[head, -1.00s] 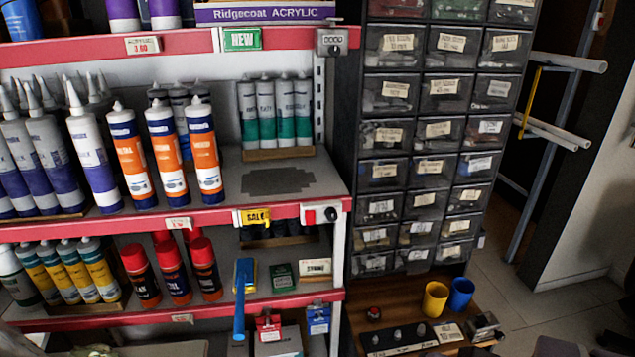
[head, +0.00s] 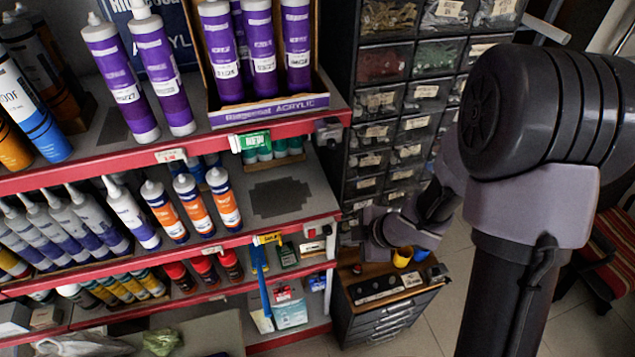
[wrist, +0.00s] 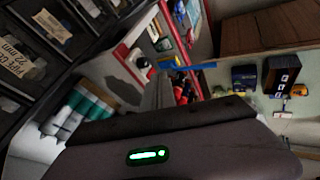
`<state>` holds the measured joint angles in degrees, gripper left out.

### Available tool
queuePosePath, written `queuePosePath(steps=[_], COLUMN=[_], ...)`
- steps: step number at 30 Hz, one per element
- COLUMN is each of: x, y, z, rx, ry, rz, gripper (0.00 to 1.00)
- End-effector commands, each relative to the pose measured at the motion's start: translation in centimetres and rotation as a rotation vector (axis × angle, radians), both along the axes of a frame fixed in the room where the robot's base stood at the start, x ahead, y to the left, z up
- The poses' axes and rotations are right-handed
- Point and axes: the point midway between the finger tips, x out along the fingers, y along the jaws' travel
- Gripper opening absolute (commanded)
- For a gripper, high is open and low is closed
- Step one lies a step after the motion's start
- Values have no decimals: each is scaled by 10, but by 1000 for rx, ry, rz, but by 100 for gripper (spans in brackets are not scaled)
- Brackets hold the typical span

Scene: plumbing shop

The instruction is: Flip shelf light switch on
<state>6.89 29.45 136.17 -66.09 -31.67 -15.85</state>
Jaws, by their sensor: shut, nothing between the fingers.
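A small white box with a dark knob and a red part, which looks like the shelf light switch (head: 316,231), sits on the red front edge of the middle shelf at its right end. In the wrist view a white, red and dark fitting (wrist: 140,63) on a red shelf edge looks like the same switch. My gripper (head: 376,228) is to the right of it in the head view, in front of the drawer cabinet, and apart from it. The switch's position is too small to read.
The shelves hold several sealant tubes (head: 195,205) and spray cans (head: 230,265). A grey box (head: 327,132) is on the upper shelf edge. A drawer cabinet (head: 375,131) stands close behind my arm. A wooden-topped stand with a yellow cup (head: 402,257) is below.

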Motion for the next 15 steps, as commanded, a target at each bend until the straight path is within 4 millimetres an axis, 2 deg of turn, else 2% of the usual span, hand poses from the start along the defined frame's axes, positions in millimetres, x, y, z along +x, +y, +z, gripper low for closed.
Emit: queuePosePath(steps=[1,4,15], x=[-6,-14,-14], y=[6,14,17], z=[7,4,-3], rx=[15,34,38], ry=[11,18,17], rz=[46,104,115], gripper=[0,0,0])
